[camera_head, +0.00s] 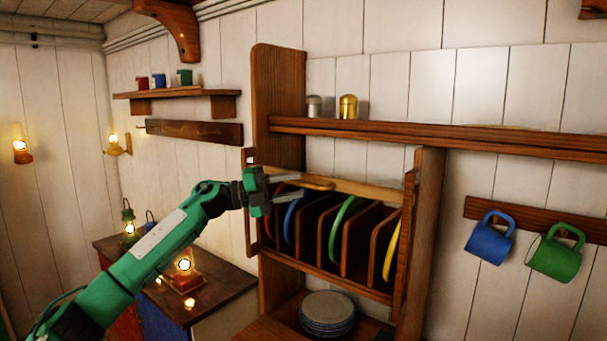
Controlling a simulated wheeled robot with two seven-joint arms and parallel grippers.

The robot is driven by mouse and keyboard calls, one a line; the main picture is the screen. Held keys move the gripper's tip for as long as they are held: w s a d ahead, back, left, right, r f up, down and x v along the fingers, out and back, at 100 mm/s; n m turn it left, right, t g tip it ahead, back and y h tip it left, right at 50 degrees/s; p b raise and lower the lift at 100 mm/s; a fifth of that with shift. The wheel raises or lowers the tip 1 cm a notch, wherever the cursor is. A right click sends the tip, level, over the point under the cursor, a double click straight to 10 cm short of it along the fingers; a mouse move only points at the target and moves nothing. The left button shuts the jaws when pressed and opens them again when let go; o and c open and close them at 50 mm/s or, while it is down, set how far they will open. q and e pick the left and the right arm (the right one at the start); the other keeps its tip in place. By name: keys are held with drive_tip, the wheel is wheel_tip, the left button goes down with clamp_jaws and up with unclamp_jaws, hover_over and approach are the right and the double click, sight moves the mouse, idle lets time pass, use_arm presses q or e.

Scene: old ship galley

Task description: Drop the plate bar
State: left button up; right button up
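The plate bar (370,191) is a light wooden bar across the upper front of the plate rack (428,245). A rounded light wooden piece (319,184) shows near its left part, just past my fingertips. Colored plates stand upright in the rack's slots behind and below the bar: red, blue (290,222), green (341,228) and yellow (391,248). My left gripper (298,187), green with grey fingers, reaches in from the left in front of the rack's left side. Its fingers are apart, one above the other, with no clear grip on the bar. My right gripper is out of view.
A shelf (440,136) above the rack holds a silver and a brass shaker (348,106). A stack of grey plates (327,312) sits below. Blue (490,238) and green mugs (556,252) hang at right. A lamp (184,266) stands on the left counter.

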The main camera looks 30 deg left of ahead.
sight(304, 185)
use_arm(q)
drive_tip(key=shift+p+x, duration=0.35)
drive_tip(key=shift+x, duration=0.85)
drive_tip(key=shift+w+d, duration=0.3)
drive_tip(key=shift+d, duration=0.05)
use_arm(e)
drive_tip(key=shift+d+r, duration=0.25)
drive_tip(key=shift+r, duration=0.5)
use_arm(q)
clamp_jaws()
